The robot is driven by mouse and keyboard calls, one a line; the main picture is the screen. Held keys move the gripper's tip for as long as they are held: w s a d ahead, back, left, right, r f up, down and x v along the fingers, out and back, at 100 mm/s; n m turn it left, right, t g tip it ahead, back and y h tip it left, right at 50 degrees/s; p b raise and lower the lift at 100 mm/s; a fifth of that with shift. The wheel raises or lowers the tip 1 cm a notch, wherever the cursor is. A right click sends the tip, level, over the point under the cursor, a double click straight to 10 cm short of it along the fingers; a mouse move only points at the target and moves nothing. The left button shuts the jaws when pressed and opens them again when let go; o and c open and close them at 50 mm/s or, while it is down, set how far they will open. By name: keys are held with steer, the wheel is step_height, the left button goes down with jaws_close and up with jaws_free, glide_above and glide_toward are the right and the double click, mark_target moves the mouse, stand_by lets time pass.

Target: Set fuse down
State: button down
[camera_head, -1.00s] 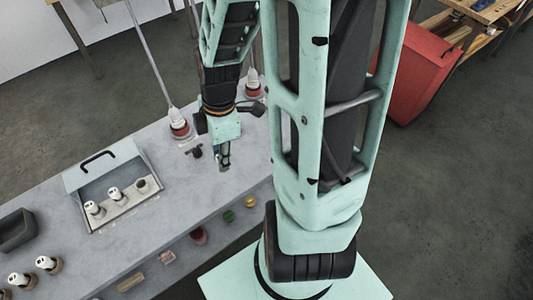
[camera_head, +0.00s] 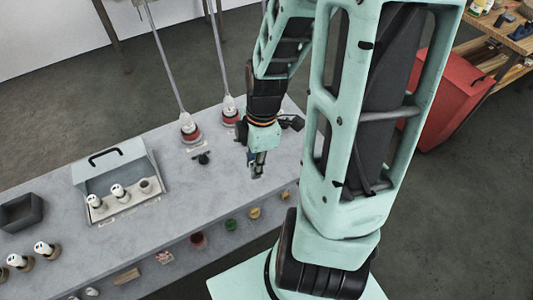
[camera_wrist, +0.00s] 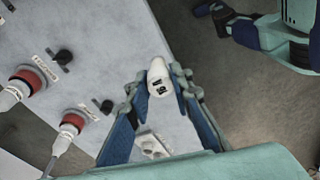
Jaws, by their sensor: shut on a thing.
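My gripper (camera_head: 257,172) is over the right part of the grey console top (camera_head: 215,178). The wrist view shows my gripper (camera_wrist: 158,84) shut on a white cylindrical fuse (camera_wrist: 158,76) with dark markings on its end. The fuse is too small to make out in the head view. A pale plate with dark spots (camera_wrist: 152,146) shows between my fingers in the wrist view, partly hidden by them. An open grey box (camera_head: 81,177) with a raised, handled lid stands left on the console. It holds two white-topped fuses (camera_head: 118,191) and a grey round holder (camera_head: 147,186).
Two red-and-white plugs (camera_head: 190,132) with grey cables stand at the console's back, near black knobs (camera_head: 203,158). More fuses (camera_head: 43,249) and a dark bin (camera_head: 22,212) are at left. Coloured buttons (camera_head: 231,225) line the front.

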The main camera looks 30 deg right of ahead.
steer(key=shift+w+d+f+b, duration=0.7)
steer(key=shift+w+d+f, duration=0.5)
steer(key=shift+f, duration=0.7)
steer(key=shift+w+d+f+b, duration=0.85)
steer(key=shift+d+f, duration=0.65)
steer(key=shift+f, duration=0.4)
steer(key=shift+w+d+f+b, duration=0.6)
steer(key=shift+w+d+f, duration=0.65)
steer(key=shift+f, duration=0.65)
steer(key=shift+s+d, duration=0.1)
steer(key=shift+s, duration=0.05)
steer(key=shift+f, duration=0.1)
steer(key=c, duration=2.2)
jaws_free()
steer(key=shift+f, duration=0.1)
steer(key=o, duration=0.5)
